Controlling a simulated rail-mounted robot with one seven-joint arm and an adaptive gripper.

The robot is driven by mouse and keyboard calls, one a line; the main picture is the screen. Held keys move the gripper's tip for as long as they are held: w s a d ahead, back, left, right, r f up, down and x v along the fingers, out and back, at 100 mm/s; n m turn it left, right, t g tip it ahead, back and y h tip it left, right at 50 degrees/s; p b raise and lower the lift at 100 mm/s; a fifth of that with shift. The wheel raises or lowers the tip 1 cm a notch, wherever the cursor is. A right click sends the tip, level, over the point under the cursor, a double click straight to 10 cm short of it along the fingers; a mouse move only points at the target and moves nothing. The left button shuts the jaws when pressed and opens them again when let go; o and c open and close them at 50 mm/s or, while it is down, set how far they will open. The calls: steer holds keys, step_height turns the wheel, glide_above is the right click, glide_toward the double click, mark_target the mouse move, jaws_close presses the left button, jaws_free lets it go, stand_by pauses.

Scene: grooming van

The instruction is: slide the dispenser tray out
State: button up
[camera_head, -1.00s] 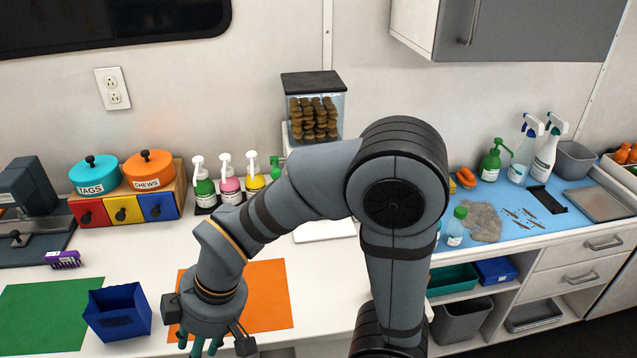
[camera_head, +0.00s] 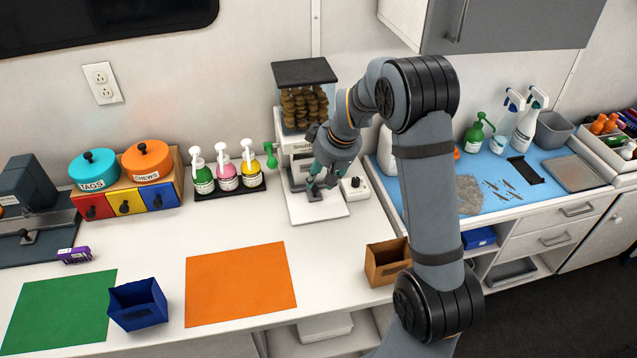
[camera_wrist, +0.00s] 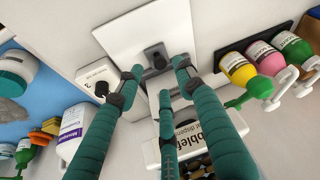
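The treat dispenser (camera_head: 296,150) stands against the back wall, with a dark lid and a clear bin of brown treats. Its labelled front also shows in the wrist view (camera_wrist: 196,140). A flat white plate, seemingly the dispenser tray (camera_head: 325,211), lies at its foot and also shows in the wrist view (camera_wrist: 133,32). A dark knob (camera_wrist: 157,56) stands up from it. My gripper (camera_head: 316,188) is low in front of the dispenser, over the plate. Its teal fingers (camera_wrist: 157,76) are spread and empty, with the knob just beyond their tips. Whether any finger touches it, I cannot tell.
A small white box with a black knob (camera_head: 354,187) sits close right of the plate. Pump bottles (camera_head: 227,172) stand in a black rack to the left. A brown open box (camera_head: 388,262) is at front right. The counter in front of the plate is clear.

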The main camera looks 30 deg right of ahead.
mark_target(315, 188)
steer(key=shift+p+x, duration=0.3)
steer(key=shift+x, duration=2.3)
steer(key=c, duration=0.3)
jaws_close()
